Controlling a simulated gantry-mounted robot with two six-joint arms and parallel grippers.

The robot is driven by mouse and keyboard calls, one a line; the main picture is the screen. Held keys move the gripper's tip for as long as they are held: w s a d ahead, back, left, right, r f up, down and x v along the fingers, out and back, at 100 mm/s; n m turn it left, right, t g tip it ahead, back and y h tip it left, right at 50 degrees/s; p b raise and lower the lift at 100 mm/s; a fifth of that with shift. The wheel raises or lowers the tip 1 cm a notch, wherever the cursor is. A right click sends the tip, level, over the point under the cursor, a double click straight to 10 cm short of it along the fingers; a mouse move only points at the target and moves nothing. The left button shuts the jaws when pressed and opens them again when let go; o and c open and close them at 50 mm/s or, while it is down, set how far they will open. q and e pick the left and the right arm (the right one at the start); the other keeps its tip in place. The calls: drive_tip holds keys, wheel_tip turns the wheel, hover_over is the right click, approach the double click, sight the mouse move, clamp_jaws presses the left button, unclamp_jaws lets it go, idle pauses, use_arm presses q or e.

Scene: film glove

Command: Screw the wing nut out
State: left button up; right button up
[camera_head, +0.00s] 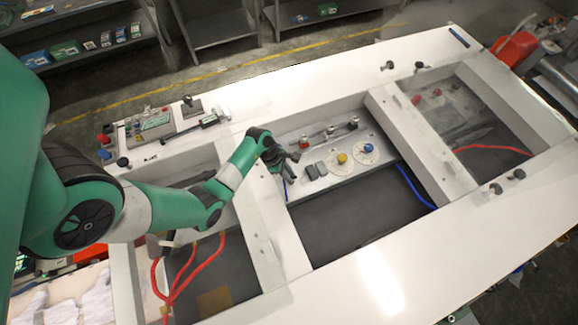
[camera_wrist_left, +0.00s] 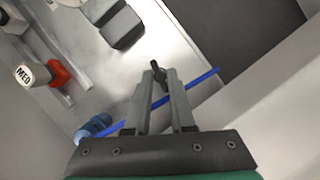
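The wing nut (camera_wrist_left: 158,73) is a small dark piece in the left wrist view, between the fingertips of my left gripper (camera_wrist_left: 160,76). The two grey fingers stand close together with a narrow gap, one on each side of it. I cannot tell whether both touch it. In the head view my left gripper (camera_head: 283,160) reaches down at the left end of the grey metal panel (camera_head: 322,184) in the middle bay. There the wing nut cannot be made out behind the gripper. My right gripper is in neither view.
A blue hose (camera_wrist_left: 200,80) passes by the fingers, with a blue fitting (camera_wrist_left: 94,126) near it. Grey blocks (camera_head: 315,170), a yellow knob (camera_head: 342,158) and a blue knob (camera_head: 368,148) stand on the panel. White bay walls (camera_head: 272,225) rise close by.

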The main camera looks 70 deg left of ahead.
use_arm(q)
clamp_jaws()
drive_tip(key=shift+d+n+t+y, duration=0.1)
drive_tip(key=shift+n+t+y, duration=0.25)
drive_tip(key=shift+n, duration=0.85)
drive_tip(key=o, duration=0.6)
unclamp_jaws()
